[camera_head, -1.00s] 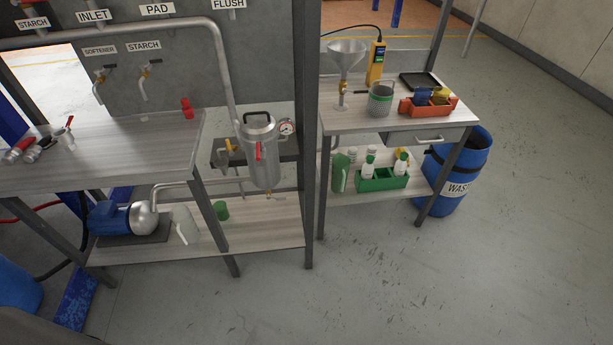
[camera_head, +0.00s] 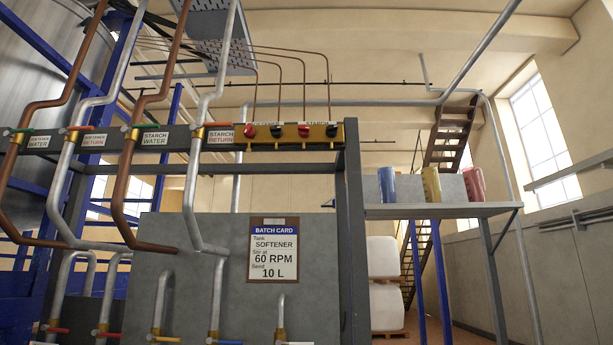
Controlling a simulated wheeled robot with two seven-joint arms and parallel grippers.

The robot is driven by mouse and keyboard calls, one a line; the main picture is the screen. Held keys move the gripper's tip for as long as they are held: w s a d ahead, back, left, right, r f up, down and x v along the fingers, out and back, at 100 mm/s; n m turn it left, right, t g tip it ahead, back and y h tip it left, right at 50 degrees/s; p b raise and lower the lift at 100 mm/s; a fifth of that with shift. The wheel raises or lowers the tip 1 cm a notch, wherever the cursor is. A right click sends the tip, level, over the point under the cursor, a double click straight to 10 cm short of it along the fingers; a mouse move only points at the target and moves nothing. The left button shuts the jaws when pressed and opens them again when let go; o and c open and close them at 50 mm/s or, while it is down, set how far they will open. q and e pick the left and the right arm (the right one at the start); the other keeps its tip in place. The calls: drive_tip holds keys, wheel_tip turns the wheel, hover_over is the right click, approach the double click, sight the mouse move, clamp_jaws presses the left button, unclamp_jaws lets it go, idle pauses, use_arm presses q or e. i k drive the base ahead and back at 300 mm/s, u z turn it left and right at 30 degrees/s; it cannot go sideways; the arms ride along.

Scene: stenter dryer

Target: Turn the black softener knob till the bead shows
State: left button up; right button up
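A brass-coloured panel with knobs (camera_head: 290,142) sits high on the grey crossbar in the head view. Under its left label, which reads softener, are a red knob (camera_head: 249,131) and a black knob (camera_head: 276,132). Under its right label, which reads starch, are another red knob (camera_head: 303,130) and another black knob (camera_head: 331,130). The knobs are small here, and I cannot make out a bead. Neither of my grippers is in view.
A batch card (camera_head: 273,250) on the grey board reads softener, 60 RPM, 10 L. Copper and steel pipes with labelled valves run down the left. A shelf (camera_head: 430,211) at right holds blue, yellow and red jugs. A frame post (camera_head: 353,230) stands below the knob panel.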

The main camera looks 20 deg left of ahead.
sight(276, 132)
drive_tip(key=z, duration=0.7)
drive_tip(key=i, duration=0.95)
drive_tip(key=z, duration=1.4)
drive_tip(key=i, duration=0.4)
drive_tip(key=u, duration=2.7)
